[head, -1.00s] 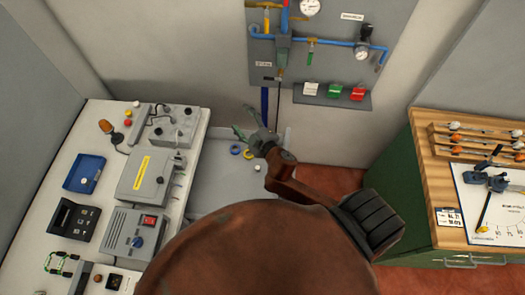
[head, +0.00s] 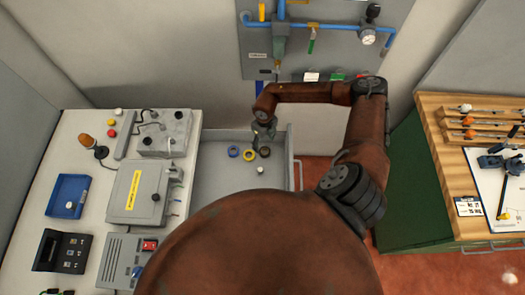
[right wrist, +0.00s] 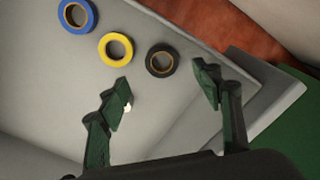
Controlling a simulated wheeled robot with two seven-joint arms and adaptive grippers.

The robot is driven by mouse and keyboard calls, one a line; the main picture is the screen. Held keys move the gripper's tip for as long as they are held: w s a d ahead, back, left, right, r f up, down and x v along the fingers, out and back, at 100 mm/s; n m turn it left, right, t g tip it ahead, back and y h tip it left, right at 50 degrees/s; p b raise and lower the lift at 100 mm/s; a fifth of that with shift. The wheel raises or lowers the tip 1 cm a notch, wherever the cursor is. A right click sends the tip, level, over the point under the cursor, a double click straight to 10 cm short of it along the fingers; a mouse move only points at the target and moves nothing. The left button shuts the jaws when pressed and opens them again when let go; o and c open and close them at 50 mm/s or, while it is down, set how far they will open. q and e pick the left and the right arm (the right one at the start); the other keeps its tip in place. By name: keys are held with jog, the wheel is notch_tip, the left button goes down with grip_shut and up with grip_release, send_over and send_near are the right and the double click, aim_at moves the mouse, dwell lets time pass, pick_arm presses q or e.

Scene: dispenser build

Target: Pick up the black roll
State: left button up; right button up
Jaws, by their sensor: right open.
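The black roll (right wrist: 163,60) lies flat on a light grey tray (right wrist: 190,22), beside the yellow roll (right wrist: 116,46). In the head view the black roll (head: 265,152) is at the right end of a row of rolls, close to my right gripper (head: 260,140). In the right wrist view my right gripper (right wrist: 165,88) is open and empty. Its green fingers are spread apart, and the black roll shows beyond the tips, between them in the picture. I cannot tell the exact height above the tray. My left gripper is not in view.
A blue roll (right wrist: 76,15) lies beyond the yellow one. A small white item (head: 261,170) lies in the tray, whose raised wall (head: 291,150) stands on the right. A cluttered white bench (head: 90,215) is left; a wood-topped green cabinet (head: 445,150) is right.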

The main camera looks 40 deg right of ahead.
aim_at(265, 151)
jog(key=f, duration=0.7)
jog(key=shift+s+d+f, duration=0.15)
jog(key=shift+s+f, duration=0.05)
jog(key=shift+f, duration=0.15)
jog(key=c, duration=1.1)
jog(key=shift+o, duration=0.2)
jog(key=shift+r, duration=0.1)
